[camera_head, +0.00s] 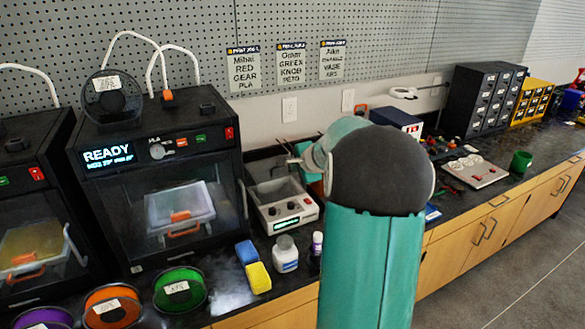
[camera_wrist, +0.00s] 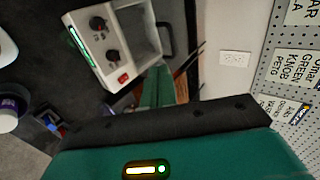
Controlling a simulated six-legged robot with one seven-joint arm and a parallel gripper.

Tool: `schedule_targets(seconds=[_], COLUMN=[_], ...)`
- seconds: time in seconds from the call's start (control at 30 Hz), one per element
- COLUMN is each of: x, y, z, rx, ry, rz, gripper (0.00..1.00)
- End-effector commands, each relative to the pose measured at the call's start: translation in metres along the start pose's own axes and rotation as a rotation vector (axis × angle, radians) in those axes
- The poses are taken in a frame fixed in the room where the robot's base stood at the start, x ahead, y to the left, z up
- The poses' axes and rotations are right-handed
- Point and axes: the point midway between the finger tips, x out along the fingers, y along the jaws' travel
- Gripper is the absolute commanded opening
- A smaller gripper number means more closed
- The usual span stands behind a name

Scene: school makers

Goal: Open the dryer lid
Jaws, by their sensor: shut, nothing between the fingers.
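A white box with two dark knobs, a red switch and a green display, which I take to be the dryer (camera_head: 286,212), stands on the black counter right of the printers. It also shows in the wrist view (camera_wrist: 110,45), with a grey panel and a dark handle (camera_wrist: 166,38) at its right side. I cannot tell whether the panel is the lid. My gripper (camera_head: 291,158) is above the back of the box, shut and empty, and partly hidden by my arm. Whether it touches the box or handle is unclear.
A black printer reading READY (camera_head: 155,185) stands left of the box. A blue and yellow block (camera_head: 252,268), a white jar (camera_head: 285,253) and a small bottle (camera_head: 317,243) stand in front of it. Filament spools (camera_head: 180,289) lie front left. A pegboard wall (camera_head: 285,70) is behind.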

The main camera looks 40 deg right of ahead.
Motion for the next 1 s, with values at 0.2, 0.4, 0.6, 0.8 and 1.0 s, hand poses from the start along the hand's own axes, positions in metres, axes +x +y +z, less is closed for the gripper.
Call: schedule_targets(seconds=[0.2, 0.4, 0.6, 0.8, 1.0], x=[0.042, 0.077, 0.099, 0.103, 0.103], y=[0.000, -0.003, -0.014, -0.018, -0.017], z=[0.000, 0.003, 0.004, 0.004, 0.004], rx=[-0.002, -0.005, -0.004, -0.004, -0.004], ry=[-0.001, -0.001, -0.001, 0.000, 0.000], rz=[0.000, -0.001, -0.001, -0.001, -0.001], gripper=[0.00, 0.00, 0.00, 0.00, 0.00])
